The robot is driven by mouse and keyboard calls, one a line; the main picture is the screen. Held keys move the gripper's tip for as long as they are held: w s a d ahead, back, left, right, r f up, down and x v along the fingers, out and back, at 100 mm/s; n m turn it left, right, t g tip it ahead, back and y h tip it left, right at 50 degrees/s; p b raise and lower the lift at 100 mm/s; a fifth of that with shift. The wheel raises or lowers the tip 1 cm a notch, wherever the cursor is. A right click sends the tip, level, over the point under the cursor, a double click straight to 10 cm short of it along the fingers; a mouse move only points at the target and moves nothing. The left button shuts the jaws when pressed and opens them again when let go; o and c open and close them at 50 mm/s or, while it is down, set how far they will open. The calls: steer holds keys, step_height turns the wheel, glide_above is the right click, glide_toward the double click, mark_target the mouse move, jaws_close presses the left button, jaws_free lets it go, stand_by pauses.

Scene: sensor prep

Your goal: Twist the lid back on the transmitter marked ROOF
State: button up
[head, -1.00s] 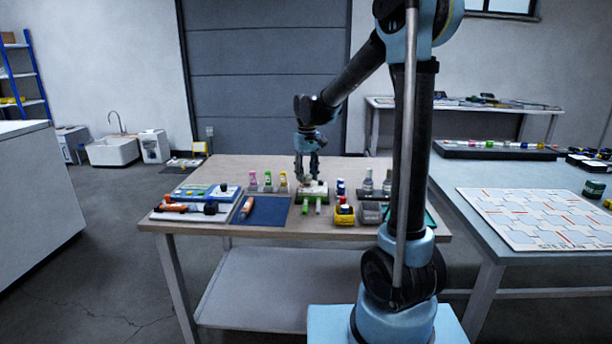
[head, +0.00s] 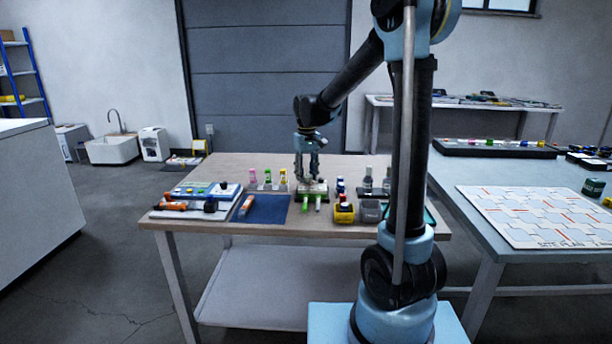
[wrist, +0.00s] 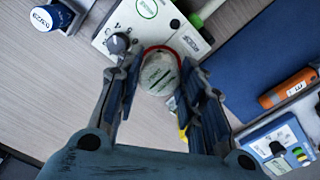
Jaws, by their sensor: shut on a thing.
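My gripper (wrist: 160,74) has its fingers on both sides of a round, pale lid (wrist: 158,76), shut on it. A red ring shows around the lid's far edge. The lid is at the near edge of a white transmitter box (wrist: 122,22), which has a grey knob and a round green-edged label. I cannot read ROOF on it, and cannot tell whether the lid is seated or held just above. In the head view my gripper (head: 308,176) points down at the small white and green unit (head: 316,187) at the table's middle; its fingertips partly hide it.
A blue mat (head: 264,209) and a white tray (head: 180,213) with orange tools lie to the left. Several small colored bottles (head: 268,180) stand behind the mat. A yellow holder (head: 344,214) and a grey bin (head: 370,211) stand to the right. Bare wood is behind the bottles.

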steer(key=shift+f, duration=0.6)
stand_by(1.1)
steer(key=o, duration=0.9)
steer(key=shift+c, duration=0.2)
steer(key=shift+o, duration=1.3)
steer(key=shift+r, duration=0.7)
steer(key=shift+r, duration=2.9)
